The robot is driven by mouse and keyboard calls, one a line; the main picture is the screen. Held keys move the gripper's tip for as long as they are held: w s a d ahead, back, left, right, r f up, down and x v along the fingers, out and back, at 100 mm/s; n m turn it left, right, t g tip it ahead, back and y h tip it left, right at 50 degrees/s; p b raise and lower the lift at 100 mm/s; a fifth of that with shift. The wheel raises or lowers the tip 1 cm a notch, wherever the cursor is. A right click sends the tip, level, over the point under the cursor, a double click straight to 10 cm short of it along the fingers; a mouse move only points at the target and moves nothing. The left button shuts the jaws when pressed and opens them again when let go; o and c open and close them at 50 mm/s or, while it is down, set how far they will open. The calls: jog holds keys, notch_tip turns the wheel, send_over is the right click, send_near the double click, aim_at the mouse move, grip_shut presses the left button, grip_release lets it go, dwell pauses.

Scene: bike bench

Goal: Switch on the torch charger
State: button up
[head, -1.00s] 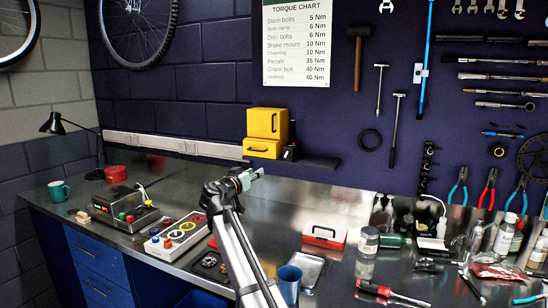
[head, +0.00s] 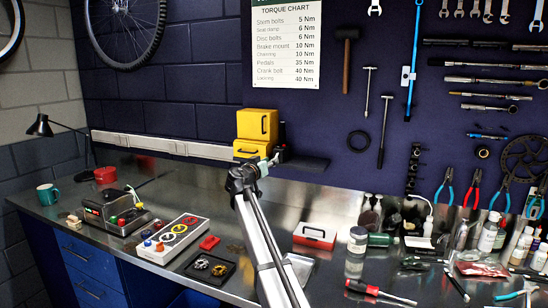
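My gripper (head: 268,163) is at the end of my raised arm, over the back of the bench. In the picture it overlaps the lower yellow box and the black shelf; its fingers are too small to show whether they are open or shut. No label marks the torch charger. A dark unit with coloured buttons and a cable (head: 116,213) stands at the left of the bench. A light grey panel with red, yellow and blue controls (head: 173,240) lies in front of it, to its right. I cannot tell which, if either, is the charger.
Yellow boxes (head: 257,125) stand by a black shelf (head: 305,163) at the back wall. A black tray (head: 210,268), a red-and-white box (head: 315,236) and bottles occupy the bench (head: 190,195). The back middle is mostly clear. A desk lamp (head: 40,126) stands at left.

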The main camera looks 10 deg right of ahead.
jog(key=shift+p+x, duration=0.35)
jog(key=shift+x, duration=1.65)
grip_shut()
